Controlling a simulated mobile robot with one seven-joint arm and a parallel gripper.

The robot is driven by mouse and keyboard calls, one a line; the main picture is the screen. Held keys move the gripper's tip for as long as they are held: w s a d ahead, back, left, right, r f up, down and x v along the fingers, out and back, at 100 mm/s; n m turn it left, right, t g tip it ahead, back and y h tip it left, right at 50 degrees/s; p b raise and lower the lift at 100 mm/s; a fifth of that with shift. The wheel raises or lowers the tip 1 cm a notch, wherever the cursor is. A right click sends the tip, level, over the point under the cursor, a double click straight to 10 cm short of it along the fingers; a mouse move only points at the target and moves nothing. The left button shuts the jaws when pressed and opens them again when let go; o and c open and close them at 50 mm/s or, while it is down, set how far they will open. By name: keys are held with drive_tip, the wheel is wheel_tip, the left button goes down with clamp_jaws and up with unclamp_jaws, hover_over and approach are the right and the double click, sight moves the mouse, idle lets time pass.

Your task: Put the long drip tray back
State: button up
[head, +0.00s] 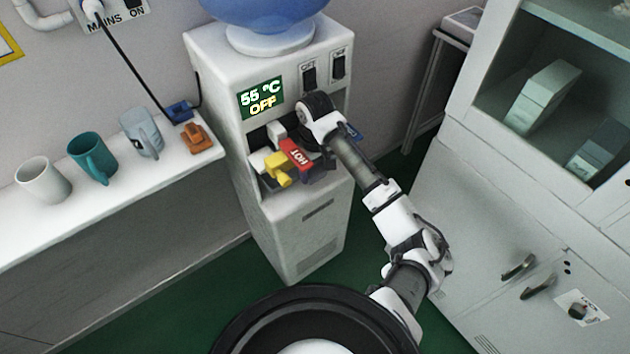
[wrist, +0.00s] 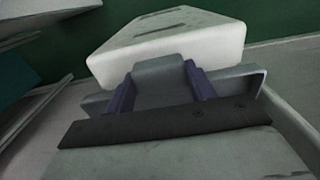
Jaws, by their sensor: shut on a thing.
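In the wrist view, my gripper (wrist: 160,76) has its two purple fingers on either side of a raised grey tab of the drip tray (wrist: 166,92). It is shut on this tab. The tray's grey edge extends to both sides of the fingers. In the head view, my gripper (head: 320,168) is at the front of the water dispenser (head: 312,215), at its tap recess. My arm and the taps hide most of the tray there, and I cannot tell how far it sits in the recess.
A red HOT label (head: 297,154) and a yellow part (head: 277,167) are close beside my gripper. Several mugs, including a teal mug (head: 92,158), stand on the left counter (head: 120,188). A grey cabinet (head: 500,240) is on the right. Green floor shows between.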

sight(315, 192)
wheel_tip(315, 192, down, 6)
drive_tip(key=shift+s+d+f+p, duration=0.1)
drive_tip(key=shift+p, duration=0.65)
drive_tip(key=shift+f, duration=0.4)
drive_tip(key=shift+f, duration=0.1)
drive_tip(key=o, duration=1.1)
wheel_tip(315, 192, up, 8)
drive_tip(key=p, duration=0.7)
drive_tip(key=shift+f, duration=0.1)
